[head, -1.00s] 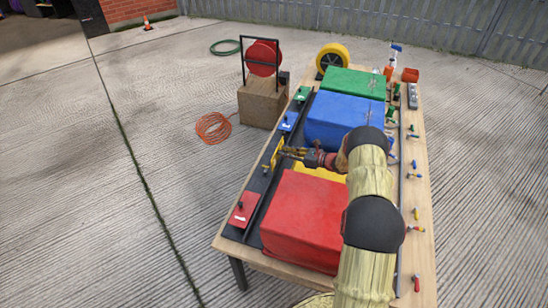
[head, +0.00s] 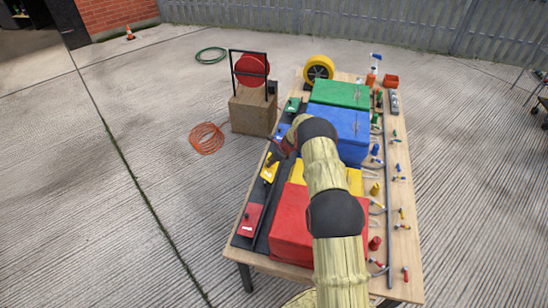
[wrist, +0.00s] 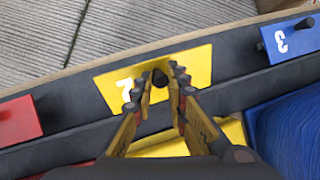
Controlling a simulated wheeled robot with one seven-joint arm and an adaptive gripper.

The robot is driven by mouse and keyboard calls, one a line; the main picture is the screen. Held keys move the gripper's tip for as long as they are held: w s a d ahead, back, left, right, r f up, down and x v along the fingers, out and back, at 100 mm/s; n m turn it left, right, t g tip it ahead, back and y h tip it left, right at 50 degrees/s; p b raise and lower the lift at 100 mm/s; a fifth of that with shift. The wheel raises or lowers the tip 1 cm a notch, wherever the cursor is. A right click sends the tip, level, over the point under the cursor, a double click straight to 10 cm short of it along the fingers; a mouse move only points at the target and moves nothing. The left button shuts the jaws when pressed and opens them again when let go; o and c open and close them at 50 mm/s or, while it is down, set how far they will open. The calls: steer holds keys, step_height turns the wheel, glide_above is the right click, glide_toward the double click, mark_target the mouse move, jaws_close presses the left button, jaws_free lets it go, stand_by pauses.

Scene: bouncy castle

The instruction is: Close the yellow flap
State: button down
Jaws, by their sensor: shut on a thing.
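The yellow flap (head: 270,170) is a small panel on the dark strip along the table's left side. It looks close to flat, much like the red and blue flaps. In the wrist view the yellow flap (wrist: 200,63) shows a white 2, partly hidden by a finger, and a black knob (wrist: 160,79). My gripper (wrist: 162,77) is shut on this knob, one finger on each side. In the head view my gripper (head: 275,154) is small and dark over the flap's far end. Whether the flap touches the strip all along its edge is hard to tell.
The red flap (wrist: 18,120) and blue flap (wrist: 292,38) lie on either side. Red (head: 292,225), yellow (head: 354,182), blue (head: 338,125) and green (head: 341,93) blocks stand close to the right. Small tools line the table's (head: 412,260) right side.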

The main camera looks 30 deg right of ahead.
steer(key=shift+w+a+f+g+h+p, duration=0.1)
steer(key=shift+w+a+g+h+p, duration=0.35)
steer(key=shift+w+g+h+p, duration=0.2)
steer(key=shift+w+a+f+n+g+h+b, duration=0.3)
steer(key=shift+w+a+f+g+h+b, duration=0.1)
steer(key=shift+f+g+h+b, duration=0.2)
steer(key=h+b, duration=0.1)
steer(key=b, duration=0.1)
steer(key=f+g+b, duration=0.1)
steer(key=b, duration=0.1)
steer(key=shift+w+a+g+h, duration=0.25)
steer(key=shift+w+a+h, duration=0.05)
steer(key=shift+h, duration=0.05)
steer(key=shift+w+a+f+g+h+b, duration=0.1)
steer(key=shift+f+g+h+b, duration=0.25)
steer(key=shift+b, duration=0.85)
steer(key=shift+r, duration=0.15)
steer(key=shift+b, duration=0.35)
steer(key=shift+r, duration=0.1)
steer(key=c, duration=2)
jaws_free()
steer(key=shift+g, duration=0.25)
